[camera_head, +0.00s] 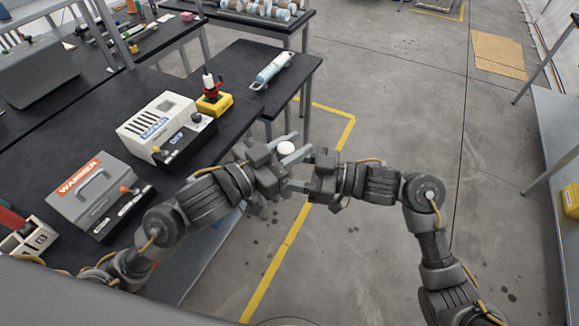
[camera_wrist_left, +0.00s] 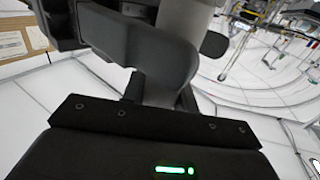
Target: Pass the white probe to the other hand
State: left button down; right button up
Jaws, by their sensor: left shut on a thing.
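The white probe shows in the head view as a rounded white end (camera_head: 286,148) above the two hands; the rest is hidden behind the grippers. A pale cylindrical part of it (camera_wrist_left: 186,28) shows at the top of the left wrist view, against dark gripper parts. My left gripper (camera_head: 278,166) is shut on the probe, off the table's right edge. My right gripper (camera_head: 292,172) comes in from the right, close against the left one. Its two fingers are spread apart and point left, one above the other, near the probe. Whether they touch it I cannot tell.
The black table (camera_head: 82,146) on the left holds a grey warmer box (camera_head: 98,190), a white cooler box (camera_head: 160,125) and a yellow stand (camera_head: 214,104). A blue-white cylinder (camera_head: 272,68) lies on the dark table behind. Open floor lies below the hands and right.

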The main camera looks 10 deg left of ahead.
jog(key=c, duration=0.9)
pick_arm(q)
jog(key=c, duration=1)
grip_release()
pick_arm(e)
jog(key=shift+c, duration=1.1)
